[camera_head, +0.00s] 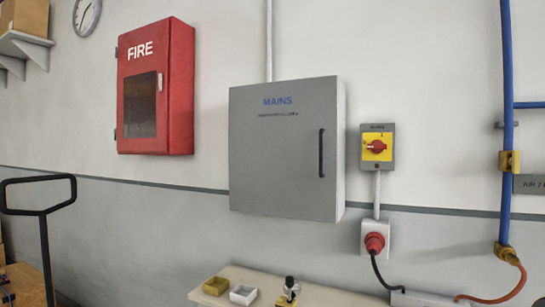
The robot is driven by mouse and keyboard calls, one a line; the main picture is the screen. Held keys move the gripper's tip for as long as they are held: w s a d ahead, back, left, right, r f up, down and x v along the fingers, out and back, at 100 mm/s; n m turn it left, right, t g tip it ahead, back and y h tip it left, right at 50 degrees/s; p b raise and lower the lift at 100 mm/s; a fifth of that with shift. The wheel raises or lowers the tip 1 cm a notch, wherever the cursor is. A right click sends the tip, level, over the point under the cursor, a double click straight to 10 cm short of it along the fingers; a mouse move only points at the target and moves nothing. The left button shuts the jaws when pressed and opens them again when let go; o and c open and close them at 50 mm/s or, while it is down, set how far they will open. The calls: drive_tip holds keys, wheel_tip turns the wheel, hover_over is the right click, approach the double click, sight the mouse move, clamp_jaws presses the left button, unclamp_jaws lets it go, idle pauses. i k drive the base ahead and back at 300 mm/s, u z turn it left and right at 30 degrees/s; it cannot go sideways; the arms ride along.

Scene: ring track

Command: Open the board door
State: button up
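The board is a grey wall cabinet marked MAINS in blue, and its door (275,160) faces me in the middle of the view. The door looks shut, flush with the cabinet. A black vertical handle (321,153) is on the door's right side. The cabinet's right side wall (341,150) shows as a narrow strip. My gripper is not in view.
A red FIRE cabinet (183,90) hangs to the left. A yellow-and-red rotary switch (377,147) and a red plug (375,242) are close to the right. A bench top (325,294) with small containers is below. A black trolley handle (42,210) stands at left.

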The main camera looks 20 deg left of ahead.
sight(284, 135)
drive_tip(key=k, duration=1.2)
drive_tip(key=u, duration=0.95)
drive_tip(key=i, duration=1.25)
drive_tip(key=z, duration=0.35)
